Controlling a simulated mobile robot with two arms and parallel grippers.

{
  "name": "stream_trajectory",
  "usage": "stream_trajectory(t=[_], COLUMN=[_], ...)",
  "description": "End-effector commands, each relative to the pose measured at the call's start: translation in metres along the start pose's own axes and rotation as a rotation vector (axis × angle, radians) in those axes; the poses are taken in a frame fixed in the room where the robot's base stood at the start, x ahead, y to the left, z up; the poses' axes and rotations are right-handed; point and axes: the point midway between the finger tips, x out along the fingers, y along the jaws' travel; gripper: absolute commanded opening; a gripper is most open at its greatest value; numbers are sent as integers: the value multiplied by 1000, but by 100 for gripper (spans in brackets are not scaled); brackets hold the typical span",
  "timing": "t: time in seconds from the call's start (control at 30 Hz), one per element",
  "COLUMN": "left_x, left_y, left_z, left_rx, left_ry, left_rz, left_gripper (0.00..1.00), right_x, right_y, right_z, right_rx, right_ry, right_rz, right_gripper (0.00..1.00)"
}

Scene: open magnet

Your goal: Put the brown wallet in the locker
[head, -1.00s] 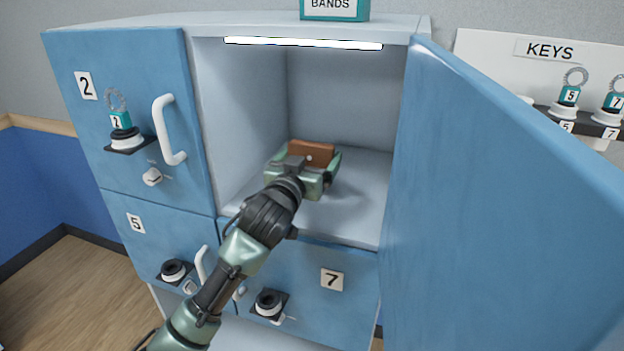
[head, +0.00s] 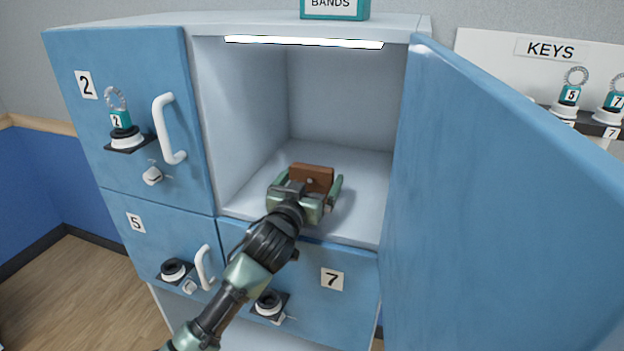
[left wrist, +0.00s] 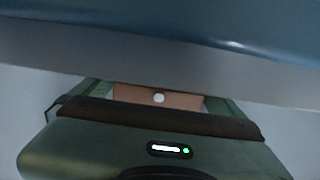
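The brown wallet (head: 312,176) is inside the open upper locker compartment (head: 360,205), over the front part of its floor. My left gripper (head: 308,186) reaches in from the front, with a green finger at each side of the wallet. In the left wrist view the wallet (left wrist: 158,97), with its pale round stud, fills the space between the fingers, so the gripper looks shut on it. I cannot tell whether the wallet touches the floor. My right gripper is not in view.
The blue locker door (head: 500,200) stands wide open at the right. Closed doors 2 (head: 75,160), 5 (head: 130,245) and 7 (head: 345,300) surround the opening at left and below. A key board (head: 490,70) hangs at the right. The compartment's back is clear.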

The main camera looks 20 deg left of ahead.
Motion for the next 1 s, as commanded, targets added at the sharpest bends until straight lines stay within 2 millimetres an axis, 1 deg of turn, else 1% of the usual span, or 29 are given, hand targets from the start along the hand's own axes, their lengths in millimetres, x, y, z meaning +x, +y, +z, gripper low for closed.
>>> stream_trajectory(t=[0.13,0.2,0.27,0.37,0.6,0.73,0.9,1.0], left_x=[0,0,-5,-18,-68,-92,-113,-119], left_y=[0,0,0,0,0,0,0,0], left_z=[-1,-5,-2,-1,-1,-1,-2,-2], left_rx=[0,1,-1,-1,-1,-1,-1,-1], left_ry=[0,1,0,0,0,0,0,0], left_rz=[0,0,1,1,1,2,0,0], left_gripper=[100,100,100,100,100,100,100,100], right_x=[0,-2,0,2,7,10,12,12], right_y=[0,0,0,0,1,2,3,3], right_z=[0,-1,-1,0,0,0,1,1], right_rx=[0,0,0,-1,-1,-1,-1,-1], right_ry=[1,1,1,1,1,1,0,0], right_rz=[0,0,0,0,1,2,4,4], right_gripper=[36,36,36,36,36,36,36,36])
